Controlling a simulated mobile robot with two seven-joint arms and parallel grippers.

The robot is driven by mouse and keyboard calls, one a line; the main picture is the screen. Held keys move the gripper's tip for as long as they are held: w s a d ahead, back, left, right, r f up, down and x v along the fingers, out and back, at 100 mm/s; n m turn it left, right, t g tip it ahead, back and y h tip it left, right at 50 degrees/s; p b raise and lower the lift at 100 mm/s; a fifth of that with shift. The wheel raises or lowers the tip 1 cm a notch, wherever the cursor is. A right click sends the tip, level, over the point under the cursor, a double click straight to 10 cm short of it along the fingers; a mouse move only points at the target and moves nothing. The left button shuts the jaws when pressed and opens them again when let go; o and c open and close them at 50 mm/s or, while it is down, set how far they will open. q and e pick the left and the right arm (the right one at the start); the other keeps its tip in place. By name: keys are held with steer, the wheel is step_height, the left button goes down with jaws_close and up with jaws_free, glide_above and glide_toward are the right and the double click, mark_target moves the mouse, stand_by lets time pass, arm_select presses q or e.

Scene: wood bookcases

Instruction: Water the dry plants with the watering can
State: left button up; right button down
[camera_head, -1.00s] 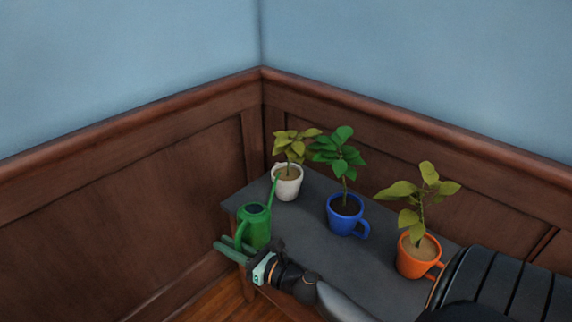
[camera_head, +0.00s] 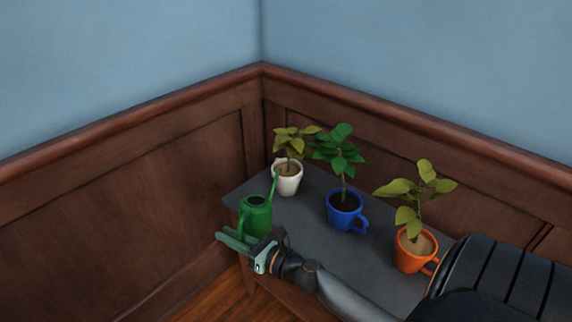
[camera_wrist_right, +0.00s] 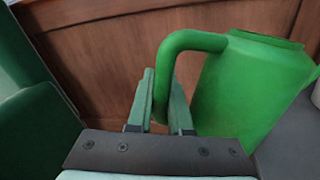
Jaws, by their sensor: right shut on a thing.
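The green watering can (camera_head: 257,215) is at the left front end of the dark table, its spout rising toward the white pot. My right gripper (camera_head: 232,240) is shut on the can's handle, and the wrist view shows the handle (camera_wrist_right: 190,42) between the fingers (camera_wrist_right: 160,100). The white pot (camera_head: 287,181) holds a yellowish plant (camera_head: 292,141). The blue mug pot (camera_head: 343,213) holds a deep green plant (camera_head: 340,150) in dark soil. The orange mug pot (camera_head: 412,254) holds a yellowish plant (camera_head: 418,190) in pale soil. I cannot tell whether the can touches the table. My left gripper is out of view.
The dark table (camera_head: 310,235) stands in a corner against brown wood panelling (camera_head: 120,220). My right arm reaches across its front edge. Wood floor (camera_head: 215,300) shows at the lower left. The table is bare between the can and the blue pot.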

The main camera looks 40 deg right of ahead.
mark_target(238, 228)
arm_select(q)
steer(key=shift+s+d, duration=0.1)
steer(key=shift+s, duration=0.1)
arm_select(e)
steer(key=shift+w+r, duration=0.1)
steer(key=shift+r, duration=0.25)
arm_select(q)
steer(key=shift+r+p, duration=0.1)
steer(key=shift+p, duration=0.35)
arm_select(e)
steer(key=shift+d+r, duration=0.1)
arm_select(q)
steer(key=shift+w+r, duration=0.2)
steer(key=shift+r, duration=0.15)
arm_select(e)
steer(key=shift+r, duration=0.2)
arm_select(q)
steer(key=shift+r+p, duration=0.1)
steer(key=shift+p, duration=0.25)
arm_select(e)
steer(key=shift+r, duration=0.1)
arm_select(q)
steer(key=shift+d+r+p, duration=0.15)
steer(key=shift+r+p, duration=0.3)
steer(key=shift+p, duration=0.25)
arm_select(e)
steer(key=shift+w+d+r+m, duration=0.1)
steer(key=shift+d+r+m, duration=0.15)
steer(key=shift+r+m, duration=0.25)
